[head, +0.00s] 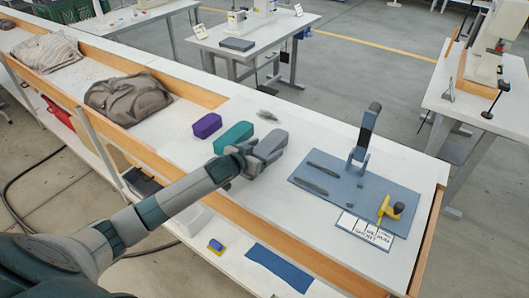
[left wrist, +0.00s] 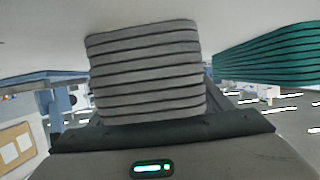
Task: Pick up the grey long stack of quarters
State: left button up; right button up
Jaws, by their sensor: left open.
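The grey long stack of quarters (head: 271,146) lies on the white table, at the right end of a row of stacks. In the left wrist view the grey stack (left wrist: 146,75) fills the middle, with its layered edges facing the camera. My left gripper (head: 252,161) is open, low at the near side of the grey stack and hiding part of it. I cannot tell whether the fingers touch it. My right gripper is not in view.
A teal stack (head: 233,136) stands close to the left of the grey one, then a purple stack (head: 207,125). To the right, a blue mat (head: 393,188) bears a press (head: 364,140), dark strips (head: 312,187) and a yellow-handled tool (head: 389,209).

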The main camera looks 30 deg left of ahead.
aim_at(265, 147)
pick_arm(q)
jog(key=c, duration=1.4)
jog(key=shift+c, duration=0.2)
jog(key=shift+r, duration=0.15)
